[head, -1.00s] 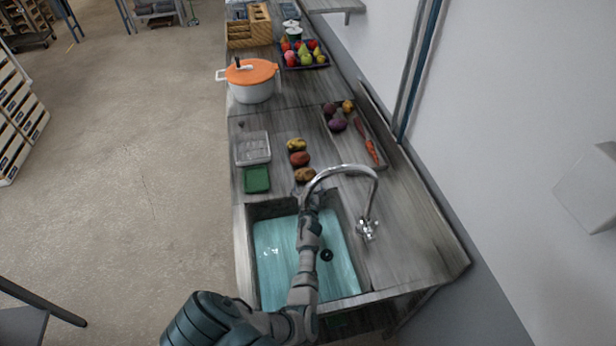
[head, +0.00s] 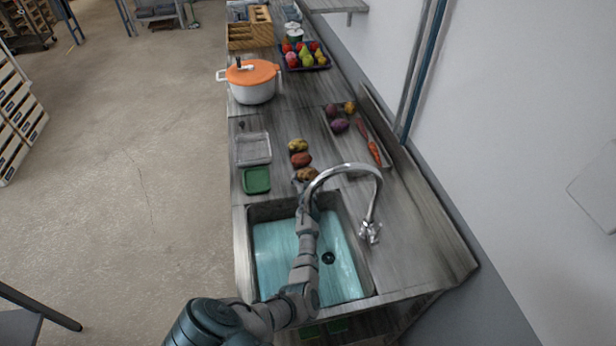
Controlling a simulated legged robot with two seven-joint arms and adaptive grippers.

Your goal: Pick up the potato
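Three potato-like vegetables lie in a row on the counter behind the sink: a yellowish one (head: 298,145), a reddish-brown one (head: 301,160) and a brown one (head: 309,174) nearest the sink. I cannot tell which is meant by the potato. My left arm reaches over the sink, and my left gripper (head: 301,186) is at the sink's back edge, close to the brown one. The gripper is small and partly hidden by the faucet and my arm, so its fingers and any contact are unclear. My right gripper is not in view.
The curved faucet (head: 372,205) arches close by the gripper. The sink (head: 280,255) has a blue-green basin. A clear tray (head: 253,149) and green container (head: 256,181) stand left of the row. A tray with vegetables (head: 358,139) is right. A white pot (head: 252,90) stands farther back.

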